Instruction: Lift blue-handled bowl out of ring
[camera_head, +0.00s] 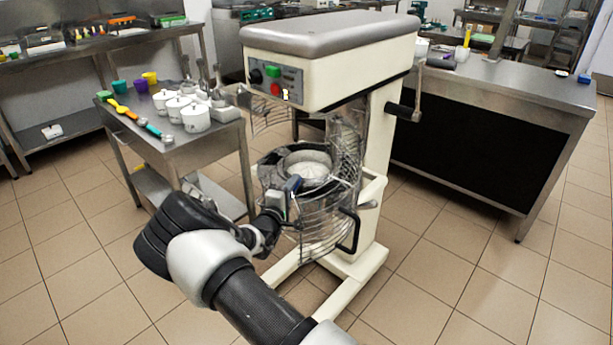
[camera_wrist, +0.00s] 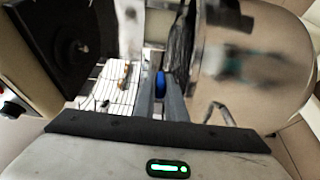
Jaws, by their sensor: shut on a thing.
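The metal bowl (camera_head: 308,163) sits in the ring at the middle of the cream mixer-like machine, its round rim showing in the head view. In the wrist view the bowl's shiny curved wall (camera_wrist: 255,70) fills the right side. Its blue handle (camera_head: 293,184) sticks out toward my arm, and a bit of blue handle (camera_wrist: 160,84) shows between my fingers in the wrist view. My gripper (camera_head: 284,200) is shut on this handle at the near left side of the bowl. The ring is partly hidden by the wire guard and my gripper.
The cream machine (camera_head: 375,150) stands over the bowl, with its head (camera_head: 330,60) close above. A wire guard (camera_head: 330,225) surrounds the bowl's front. A steel table (camera_head: 165,150) with white pots is at left; a steel counter (camera_head: 510,85) is at right.

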